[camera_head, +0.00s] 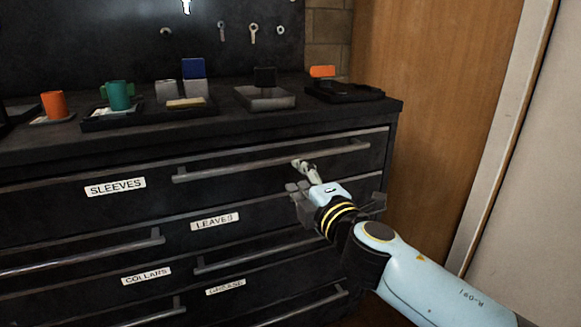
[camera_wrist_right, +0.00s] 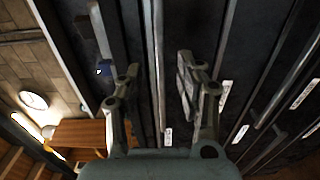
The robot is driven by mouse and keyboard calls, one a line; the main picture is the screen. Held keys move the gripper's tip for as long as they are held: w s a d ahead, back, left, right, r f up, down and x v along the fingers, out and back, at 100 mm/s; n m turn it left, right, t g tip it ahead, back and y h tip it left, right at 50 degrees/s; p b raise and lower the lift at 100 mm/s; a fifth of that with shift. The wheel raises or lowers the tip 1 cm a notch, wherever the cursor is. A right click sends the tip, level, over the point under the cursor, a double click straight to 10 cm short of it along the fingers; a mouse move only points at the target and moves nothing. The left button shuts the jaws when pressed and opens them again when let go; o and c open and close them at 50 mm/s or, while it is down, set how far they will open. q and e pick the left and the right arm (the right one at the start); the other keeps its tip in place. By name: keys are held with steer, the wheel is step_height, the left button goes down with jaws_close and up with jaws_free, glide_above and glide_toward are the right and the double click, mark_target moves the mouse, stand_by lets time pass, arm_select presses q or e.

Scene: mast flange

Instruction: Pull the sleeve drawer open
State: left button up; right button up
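The sleeve drawer is the top drawer of the dark cabinet, with a white SLEEVES label (camera_head: 115,187). It looks shut. Its long grey bar handle (camera_head: 230,166) runs across the front to the right of the label. My right gripper (camera_head: 300,177) is at the right half of this handle, its upper finger overlapping the bar in the head view. In the right wrist view my right gripper (camera_wrist_right: 142,40) has its fingers spread wide, and a long bar (camera_wrist_right: 155,60) shows between them. I cannot tell whether a finger touches the bar. My left gripper is not in view.
Below are drawers labelled LEAVES (camera_head: 214,222), COLLARS (camera_head: 146,276) and GREASE (camera_head: 225,287), with protruding bar handles. The cabinet top holds an orange cup (camera_head: 54,104), a green mug (camera_head: 118,95) and a grey tray (camera_head: 265,98). A wooden panel (camera_head: 440,90) stands to the right.

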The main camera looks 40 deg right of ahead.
mark_target(285, 162)
steer(key=x, duration=0.9)
steer(key=shift+w, duration=0.1)
jaws_close()
